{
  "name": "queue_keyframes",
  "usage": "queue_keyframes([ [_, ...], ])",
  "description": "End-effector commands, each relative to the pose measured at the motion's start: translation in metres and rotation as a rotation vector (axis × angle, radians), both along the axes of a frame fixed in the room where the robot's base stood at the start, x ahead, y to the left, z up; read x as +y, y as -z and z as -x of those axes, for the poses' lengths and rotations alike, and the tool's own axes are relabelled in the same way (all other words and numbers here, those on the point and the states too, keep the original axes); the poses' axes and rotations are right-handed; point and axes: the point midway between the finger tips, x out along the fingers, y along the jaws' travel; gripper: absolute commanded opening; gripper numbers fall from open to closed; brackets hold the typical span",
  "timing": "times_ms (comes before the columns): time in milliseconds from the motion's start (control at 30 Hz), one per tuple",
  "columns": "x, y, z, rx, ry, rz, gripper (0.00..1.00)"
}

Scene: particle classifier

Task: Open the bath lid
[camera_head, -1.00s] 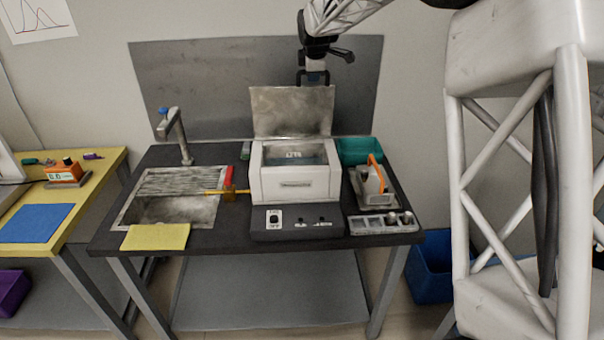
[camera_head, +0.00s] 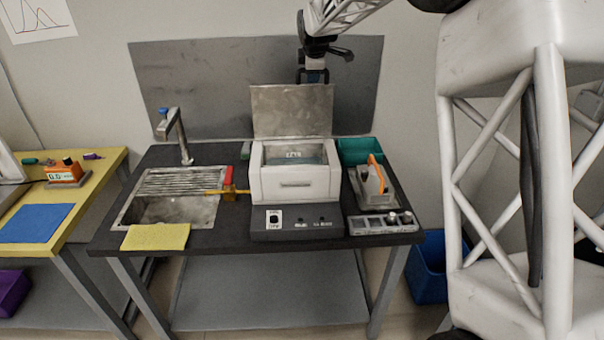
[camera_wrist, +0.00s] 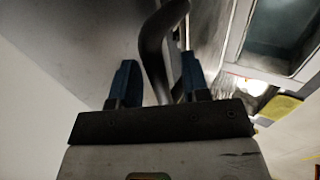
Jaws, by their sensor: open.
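The white bath (camera_head: 294,183) stands on the dark bench, and its water-filled basin is uncovered. Its grey metal lid (camera_head: 292,110) stands upright along the bath's back edge. My gripper (camera_head: 313,77) is at the lid's top edge, right of its middle, with the fingertips partly hidden. In the wrist view, my gripper (camera_wrist: 157,82) has its two blue-tipped fingers apart. A dark curved bar (camera_wrist: 152,45), which looks like the lid's handle, lies between them. I cannot tell whether a finger touches it. The bath (camera_wrist: 270,40) also shows at the upper right there.
A grey panel (camera_head: 190,75) stands behind the bench. A sink (camera_head: 165,210) with a tap (camera_head: 176,130) is at the left. A teal bin (camera_head: 360,150) and a device with an orange handle (camera_head: 373,185) are at the right. Free room lies above the bath.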

Motion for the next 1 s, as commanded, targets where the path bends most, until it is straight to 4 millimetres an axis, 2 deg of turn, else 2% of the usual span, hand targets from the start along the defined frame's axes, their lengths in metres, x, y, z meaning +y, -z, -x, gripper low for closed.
queue_keyframes([
  [267,0.0,-0.003,0.002,0.0,0.0,0.0,0.43],
  [1000,0.0,-0.037,0.024,0.0,0.0,0.0,0.43],
])
